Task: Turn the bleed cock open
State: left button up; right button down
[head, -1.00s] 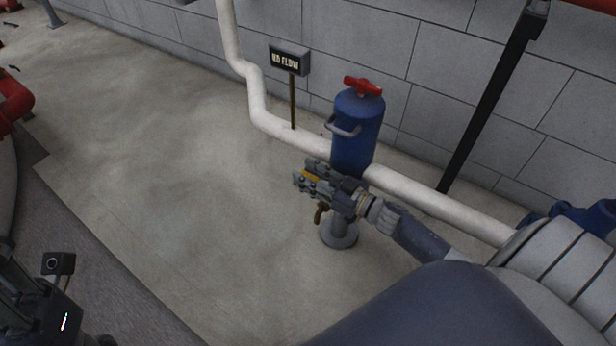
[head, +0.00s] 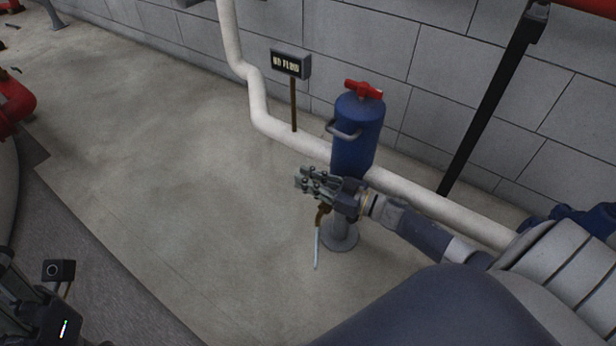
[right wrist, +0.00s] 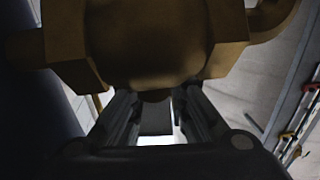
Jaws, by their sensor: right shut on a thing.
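The bleed cock's brass body (head: 322,213) shows low on the front of the blue vessel (head: 357,140). A thin pale stream (head: 317,248) hangs below its spout. In the right wrist view, the brass body (right wrist: 150,45) fills the top. My right gripper (head: 312,182) is at the cock, and its fingers (right wrist: 155,118) are shut just below the brass body. The fingers and the brass hide most of the cock's handle. Part of my left arm's end (head: 45,300) shows at the lower left; its fingers are not clear.
A white pipe (head: 420,195) runs behind the vessel along the block wall. The vessel has a red top handle (head: 363,90) and a grey side handle (head: 344,131). A small sign (head: 290,64) stands behind on a post.

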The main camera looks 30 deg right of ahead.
jog(key=c, duration=1.5)
grip_release()
jog(key=shift+c, duration=0.2)
jog(key=v, duration=1.2)
jog(key=shift+s+r, duration=0.1)
